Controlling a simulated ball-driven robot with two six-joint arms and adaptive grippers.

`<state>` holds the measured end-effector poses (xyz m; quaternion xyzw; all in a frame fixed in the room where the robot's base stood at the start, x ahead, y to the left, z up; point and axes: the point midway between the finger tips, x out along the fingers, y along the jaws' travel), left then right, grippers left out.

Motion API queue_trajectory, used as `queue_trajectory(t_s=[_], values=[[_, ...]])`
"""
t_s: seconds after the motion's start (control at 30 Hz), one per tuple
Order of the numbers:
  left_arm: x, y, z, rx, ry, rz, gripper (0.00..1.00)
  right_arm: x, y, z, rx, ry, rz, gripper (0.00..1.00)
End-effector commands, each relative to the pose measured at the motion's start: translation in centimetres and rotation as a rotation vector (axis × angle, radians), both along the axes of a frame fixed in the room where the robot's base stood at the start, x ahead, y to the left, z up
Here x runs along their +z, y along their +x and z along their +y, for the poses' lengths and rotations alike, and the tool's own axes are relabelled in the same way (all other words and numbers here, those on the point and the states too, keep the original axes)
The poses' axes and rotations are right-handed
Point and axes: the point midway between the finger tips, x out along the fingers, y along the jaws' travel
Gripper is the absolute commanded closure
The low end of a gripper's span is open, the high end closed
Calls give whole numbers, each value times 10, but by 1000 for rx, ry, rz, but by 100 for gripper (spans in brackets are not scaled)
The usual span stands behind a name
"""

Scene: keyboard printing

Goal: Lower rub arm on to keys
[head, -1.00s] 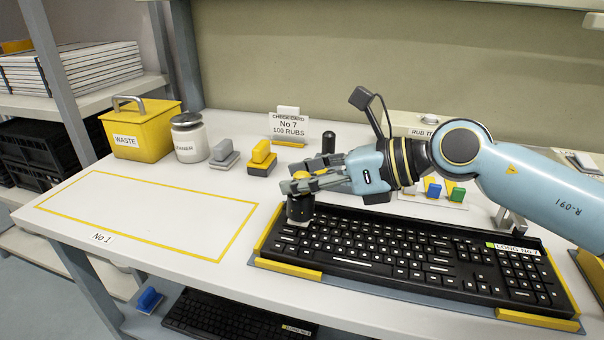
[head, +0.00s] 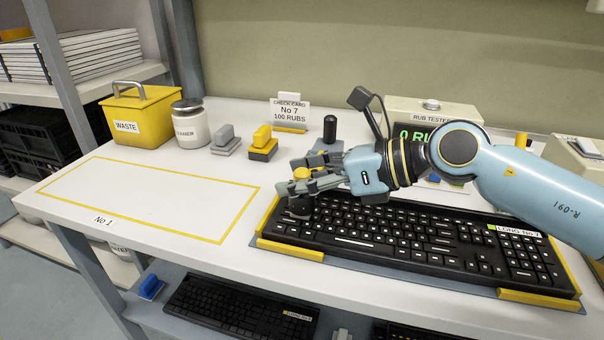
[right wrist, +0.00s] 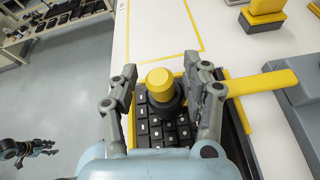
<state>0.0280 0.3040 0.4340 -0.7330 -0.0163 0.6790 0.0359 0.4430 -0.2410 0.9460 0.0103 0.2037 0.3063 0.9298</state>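The keyboard (head: 400,240), labelled LONG No 7, lies in a cradle with yellow edges. A dark round rub head with a yellow cap (head: 301,173) is at the keyboard's left end; whether it touches the keys is hard to tell. My right gripper (head: 303,188) is around this head. In the right wrist view its fingers stand either side of the yellow cap (right wrist: 160,80), with gaps on both sides. A yellow bar (right wrist: 265,82) runs right from behind one finger. My left gripper (right wrist: 38,149) hangs at that view's lower left, too small to read.
The rub tester (head: 432,112), with a green display, is partly behind my right arm. A check card (head: 290,115), yellow waste bin (head: 145,120), cleaner jar (head: 190,125) and two blocks stand along the back. The yellow-outlined area (head: 150,200) on the left is empty.

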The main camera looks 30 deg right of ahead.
Motion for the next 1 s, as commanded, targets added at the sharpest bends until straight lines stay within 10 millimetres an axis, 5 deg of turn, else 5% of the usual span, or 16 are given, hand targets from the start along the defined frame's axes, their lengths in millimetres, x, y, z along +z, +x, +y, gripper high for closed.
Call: queue_trajectory(t_s=[0.57,1.0], values=[[0,-3,4,0,4,3,60,-2,-1,-3,0,-10,4,52],[0,-1,2,-1,2,2,60,17,-39,-30,7,-14,5,52]])
